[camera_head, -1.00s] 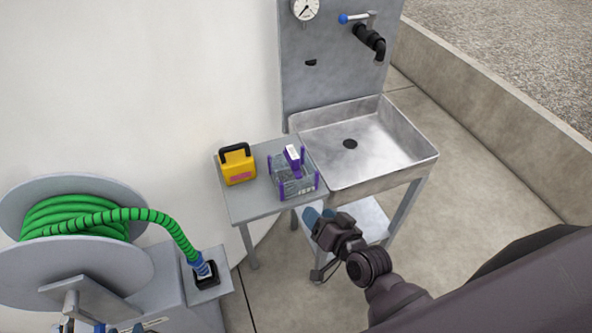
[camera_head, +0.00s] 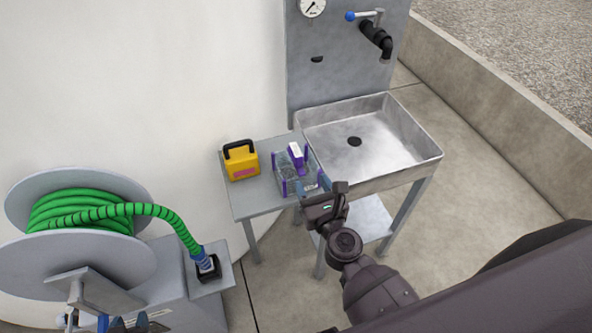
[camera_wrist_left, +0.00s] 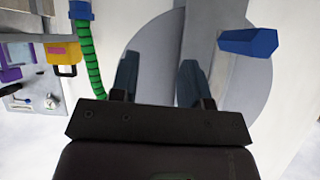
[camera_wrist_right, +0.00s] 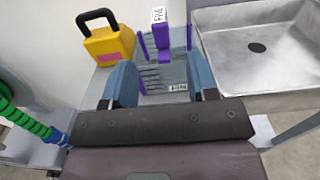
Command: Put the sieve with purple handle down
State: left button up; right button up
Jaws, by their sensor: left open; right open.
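The sieve's purple handle (camera_head: 297,157), with a white label, stands up in a clear rack (camera_head: 288,184) with purple corner posts on the small grey table. In the right wrist view the handle (camera_wrist_right: 160,38) rises from the rack (camera_wrist_right: 165,75), and its label reads "FIVE"; the mesh is not clearly told apart from the rack. My right gripper (camera_head: 318,187) is open at the rack's near right side. In its wrist view its blue fingers (camera_wrist_right: 160,85) stand apart, in front of the rack. My left gripper (camera_wrist_left: 158,82) is open and empty by the hose reel.
A yellow box with a black handle (camera_head: 242,163) stands left of the rack. A metal sink (camera_head: 370,150) adjoins the table (camera_head: 260,205) on the right. A reel with green hose (camera_head: 80,213) is at the left. Little table room is free in front.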

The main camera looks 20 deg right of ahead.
aim_at(300, 159)
jog(key=shift+w+a+r+p, duration=0.1)
jog(key=shift+w+p, duration=0.35)
jog(key=shift+w, duration=2.65)
jog(key=w, duration=0.4)
jog(key=shift+a+r, duration=0.1)
jog(key=shift+r, duration=0.05)
jog(key=shift+w, duration=0.25)
jog(key=c, duration=0.9)
grip_shut()
